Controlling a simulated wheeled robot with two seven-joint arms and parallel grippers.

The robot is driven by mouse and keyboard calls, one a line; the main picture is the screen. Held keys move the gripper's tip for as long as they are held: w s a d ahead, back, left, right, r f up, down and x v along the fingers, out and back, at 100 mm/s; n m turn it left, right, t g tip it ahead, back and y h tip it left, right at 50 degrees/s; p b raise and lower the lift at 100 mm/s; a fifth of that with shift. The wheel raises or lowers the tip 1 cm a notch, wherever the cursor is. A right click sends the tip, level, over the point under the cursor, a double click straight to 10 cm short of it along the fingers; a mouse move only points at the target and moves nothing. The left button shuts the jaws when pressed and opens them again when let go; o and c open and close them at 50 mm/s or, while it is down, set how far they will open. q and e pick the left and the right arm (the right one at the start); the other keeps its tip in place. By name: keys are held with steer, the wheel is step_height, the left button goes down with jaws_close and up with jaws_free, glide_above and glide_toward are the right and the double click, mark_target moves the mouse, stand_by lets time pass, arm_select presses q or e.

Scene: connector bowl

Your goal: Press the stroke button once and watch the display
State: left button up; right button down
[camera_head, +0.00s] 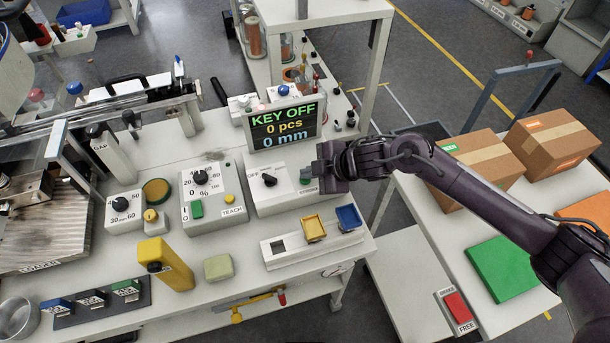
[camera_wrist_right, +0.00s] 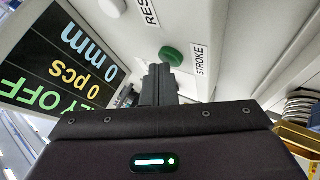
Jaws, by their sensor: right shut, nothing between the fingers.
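The display (camera_head: 283,124) stands at the back of the bench and reads KEY OFF, 0 pcs, 0 mm. It also shows tilted in the right wrist view (camera_wrist_right: 60,65). The green stroke button (camera_head: 305,180) is on the right part of a white control box (camera_head: 287,201), partly hidden by my right gripper. In the right wrist view the round green button (camera_wrist_right: 171,56) sits beside the STROKE label, just past the fingertips. My right gripper (camera_head: 318,168) is shut and empty, close to the button. I cannot tell whether it touches. My left gripper is not in view.
A black knob (camera_head: 269,180) is left of the button on the same box. The TEACH box (camera_head: 213,213) stands further left. A holder with yellow (camera_head: 313,228) and blue (camera_head: 349,217) trays is in front. Cartons (camera_head: 467,165) stand on the right table.

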mark_target(310, 180)
steer(key=shift+r+p, duration=0.55)
steer(key=shift+r, duration=0.2)
step_height(310, 180, up, 5)
steer(key=p, duration=0.4)
steer(key=shift+r+p, duration=0.1)
steer(key=shift+p, duration=0.25)
